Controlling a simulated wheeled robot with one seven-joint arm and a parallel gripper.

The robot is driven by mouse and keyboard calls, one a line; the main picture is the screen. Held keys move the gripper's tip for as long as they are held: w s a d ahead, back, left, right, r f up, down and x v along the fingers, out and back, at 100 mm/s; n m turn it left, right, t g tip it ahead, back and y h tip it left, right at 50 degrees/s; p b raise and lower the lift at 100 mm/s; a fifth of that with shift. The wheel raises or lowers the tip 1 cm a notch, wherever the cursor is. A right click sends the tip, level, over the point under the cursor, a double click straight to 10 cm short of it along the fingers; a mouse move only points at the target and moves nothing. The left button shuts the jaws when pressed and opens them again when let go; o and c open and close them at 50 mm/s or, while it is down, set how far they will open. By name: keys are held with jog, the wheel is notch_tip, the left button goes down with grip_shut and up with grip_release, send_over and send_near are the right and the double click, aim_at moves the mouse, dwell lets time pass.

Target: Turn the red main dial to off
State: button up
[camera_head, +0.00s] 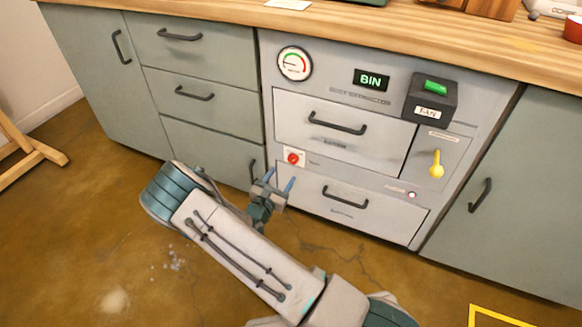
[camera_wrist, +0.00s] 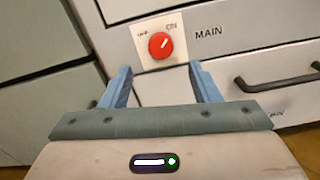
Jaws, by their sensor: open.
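The red main dial (camera_head: 293,158) is on a small pale plate at the left of the grey dust extractor panel. In the wrist view the dial (camera_wrist: 160,46) lies just beyond my fingertips, between them in the picture. Its pale mark slants up and right, toward the word ON; a smaller label at the plate's upper left is too blurred to read. The word MAIN is printed to the right. My gripper (camera_head: 278,178) is open and empty, its blue fingers apart, in front of the panel just below the dial. It also shows in the wrist view (camera_wrist: 160,72).
Drawer handles (camera_head: 338,123) (camera_head: 345,197) stick out to the dial's right. A cabinet handle (camera_head: 253,172) is close on the left. A gauge (camera_head: 294,63), a black box with a green switch (camera_head: 436,86) and a yellow lever (camera_head: 437,164) are also on the panel.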

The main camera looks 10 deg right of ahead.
aim_at(292, 161)
jog(key=b+x, duration=0.2)
jog(key=x, duration=0.5)
jog(key=shift+w+d, duration=0.1)
jog(key=shift+d, duration=0.05)
jog(key=c, duration=1)
